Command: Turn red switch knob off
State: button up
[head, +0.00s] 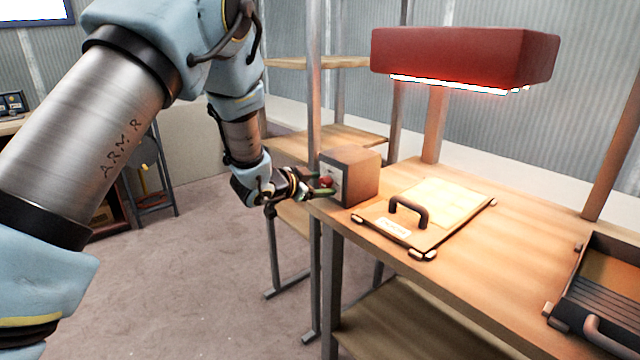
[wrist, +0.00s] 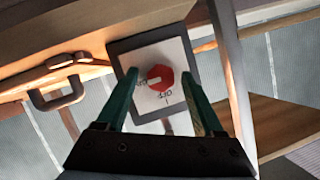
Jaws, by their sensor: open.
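The red switch knob (wrist: 160,78) sits on a pale dial plate (wrist: 160,100) with dark markings, on the face of a brown box (head: 356,172) at the bench's left end. The knob also shows small in the head view (head: 326,181). A white pointer mark on it points toward the left in the wrist view. My gripper (wrist: 160,88) is open, with its two green fingers on either side of the knob and gaps between them and it. In the head view my gripper (head: 318,187) is right at the box's front face.
A board with a black handle (head: 408,211) lies on the wooden bench (head: 480,262) beside the box. A red lamp hood (head: 465,55) with a glowing underside hangs above. A dark tray (head: 600,295) is at the right. Metal posts stand close behind the box.

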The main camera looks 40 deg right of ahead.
grip_shut()
dwell(0.5)
